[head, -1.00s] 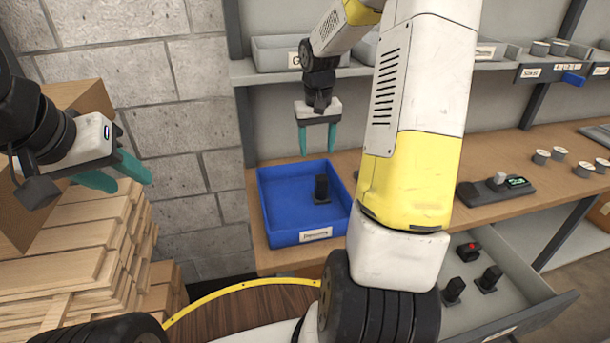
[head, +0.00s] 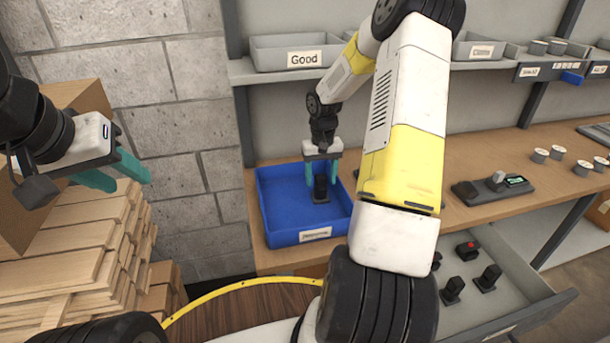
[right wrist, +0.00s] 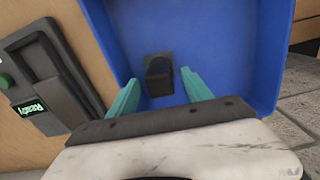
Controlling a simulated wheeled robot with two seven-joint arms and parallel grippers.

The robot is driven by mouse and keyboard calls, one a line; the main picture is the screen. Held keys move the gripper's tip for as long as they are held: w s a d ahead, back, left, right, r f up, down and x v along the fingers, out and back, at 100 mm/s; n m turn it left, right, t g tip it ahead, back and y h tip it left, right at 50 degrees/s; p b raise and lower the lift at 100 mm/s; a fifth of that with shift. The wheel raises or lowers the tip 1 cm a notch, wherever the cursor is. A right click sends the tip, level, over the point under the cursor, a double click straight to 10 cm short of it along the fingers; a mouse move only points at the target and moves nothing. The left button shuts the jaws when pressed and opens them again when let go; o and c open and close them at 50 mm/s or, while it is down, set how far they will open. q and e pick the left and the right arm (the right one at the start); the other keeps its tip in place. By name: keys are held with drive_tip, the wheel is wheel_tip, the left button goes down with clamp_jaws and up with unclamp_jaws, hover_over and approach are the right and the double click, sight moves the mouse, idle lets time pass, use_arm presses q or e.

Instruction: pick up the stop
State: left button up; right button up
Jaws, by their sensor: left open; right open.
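The stop, a small black upright block on a flat base (head: 320,187), stands inside the blue tray (head: 276,217) on the bench. My right gripper (head: 322,174) is open just above the stop, with its teal fingers pointing down at either side of its upper part. In the right wrist view the stop (right wrist: 159,75) lies ahead of and between the open fingertips (right wrist: 160,88); contact cannot be made out. My left gripper (head: 128,178) is open and empty at the left, over the stacked wooden boards.
An open grey drawer (head: 510,290) at the lower right holds several black pieces, one with a red top (head: 466,249). A device with a lit display (head: 494,187) sits on the bench right of the tray. A shelf with a "Good" bin (head: 300,53) runs above.

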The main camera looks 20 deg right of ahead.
clamp_jaws()
idle(0.3)
